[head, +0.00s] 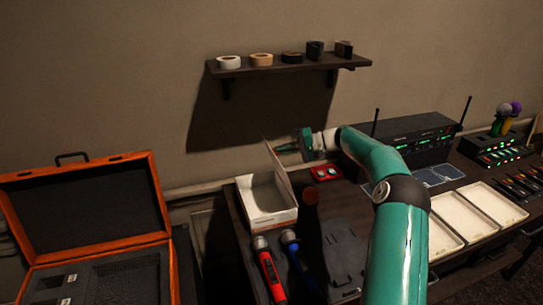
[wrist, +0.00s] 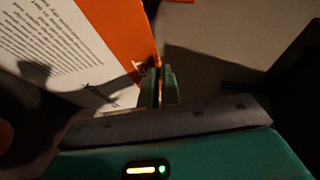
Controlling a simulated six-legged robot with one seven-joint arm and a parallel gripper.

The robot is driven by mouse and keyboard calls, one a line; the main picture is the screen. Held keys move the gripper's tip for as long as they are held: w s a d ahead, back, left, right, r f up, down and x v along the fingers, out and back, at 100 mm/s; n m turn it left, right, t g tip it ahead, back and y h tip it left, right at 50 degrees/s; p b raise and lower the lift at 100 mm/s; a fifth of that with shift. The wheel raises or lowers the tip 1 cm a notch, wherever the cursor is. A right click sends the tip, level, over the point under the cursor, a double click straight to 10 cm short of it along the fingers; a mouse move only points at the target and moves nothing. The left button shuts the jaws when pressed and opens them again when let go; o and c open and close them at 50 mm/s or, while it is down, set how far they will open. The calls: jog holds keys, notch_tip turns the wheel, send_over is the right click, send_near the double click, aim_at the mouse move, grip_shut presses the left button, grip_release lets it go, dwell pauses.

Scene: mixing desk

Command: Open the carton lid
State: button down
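The white carton (head: 268,209) stands at the left end of the desk, and its inside shows. Its lid (head: 282,172) stands up steeply along the carton's right side. In the wrist view, a white printed panel with an orange part (wrist: 65,45) fills the upper left. My gripper (head: 280,148) is by the lid's upper part, on its right, pointing left. In the wrist view its fingers (wrist: 160,85) are close together beside the panel's edge, with nothing visible held between them. Whether they touch the lid is unclear.
An open orange case (head: 85,215) stands left of the desk. Red (head: 269,270) and blue (head: 296,262) microphones lie in front of the carton. A small red box (head: 325,173) and a rack unit (head: 410,139) are behind. A shelf with tape rolls (head: 290,67) hangs above.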

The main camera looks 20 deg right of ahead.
jog(key=shift+d+f+m+t+y, duration=0.2)
jog(key=shift+d+y, duration=0.5)
jog(key=shift+d, duration=0.55)
jog(key=shift+d+r+m+t+y, duration=0.1)
jog(key=shift+d+m+y, duration=0.2)
jog(key=shift+d+y, duration=0.65)
jog(key=shift+d+h, duration=0.25)
jog(key=shift+d, duration=0.05)
jog(key=c, duration=1.6)
grip_release()
